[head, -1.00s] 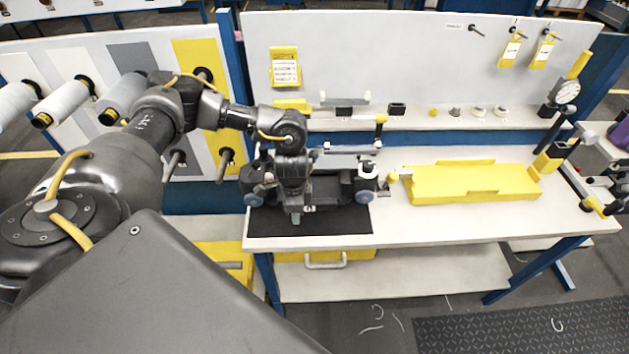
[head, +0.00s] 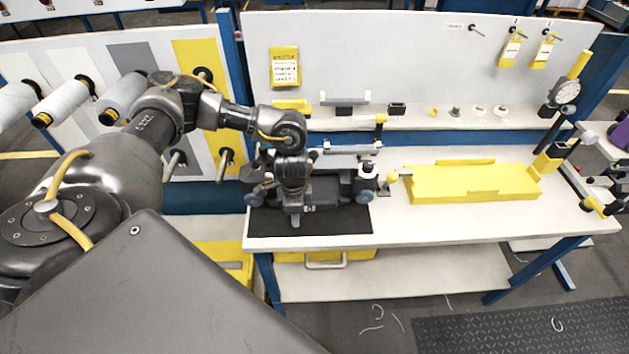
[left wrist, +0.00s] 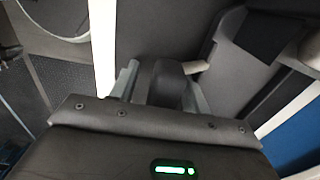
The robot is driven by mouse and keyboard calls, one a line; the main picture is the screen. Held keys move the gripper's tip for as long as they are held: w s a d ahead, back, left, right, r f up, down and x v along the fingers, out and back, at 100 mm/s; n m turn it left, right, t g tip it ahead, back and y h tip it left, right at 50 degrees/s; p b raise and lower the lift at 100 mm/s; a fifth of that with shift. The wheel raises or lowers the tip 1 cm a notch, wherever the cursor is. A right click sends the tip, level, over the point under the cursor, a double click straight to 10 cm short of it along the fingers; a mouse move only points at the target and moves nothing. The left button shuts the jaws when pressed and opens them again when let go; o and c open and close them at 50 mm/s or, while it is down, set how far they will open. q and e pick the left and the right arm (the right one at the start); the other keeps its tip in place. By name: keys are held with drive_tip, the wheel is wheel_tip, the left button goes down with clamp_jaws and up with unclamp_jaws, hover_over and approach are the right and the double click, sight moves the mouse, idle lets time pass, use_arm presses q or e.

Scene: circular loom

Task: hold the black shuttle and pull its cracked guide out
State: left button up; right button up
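The black shuttle (head: 330,192) lies on the dark mat (head: 340,226) at the left end of the workbench, with blue-grey wheels at its front corners. My left gripper (head: 295,216) points down over the shuttle's left half and hides part of it. In the left wrist view its two grey fingers stand on either side of a dark block (left wrist: 165,85), seemingly part of the shuttle. Whether they press on it I cannot tell. A small white piece (head: 368,168) shows at the shuttle's right end. I cannot make out a crack. My right gripper is not in view.
A yellow tray-like fixture (head: 470,183) lies right of the shuttle. A shelf (head: 390,120) behind holds small parts. A dial gauge (head: 567,91) on a stand is at the right. The bench front is clear between mat and right end.

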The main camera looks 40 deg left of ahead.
use_arm(q)
drive_tip(key=shift+r, duration=0.1)
wheel_tip(320, 180, up, 12)
drive_tip(key=shift+f, duration=0.1)
idle(0.5)
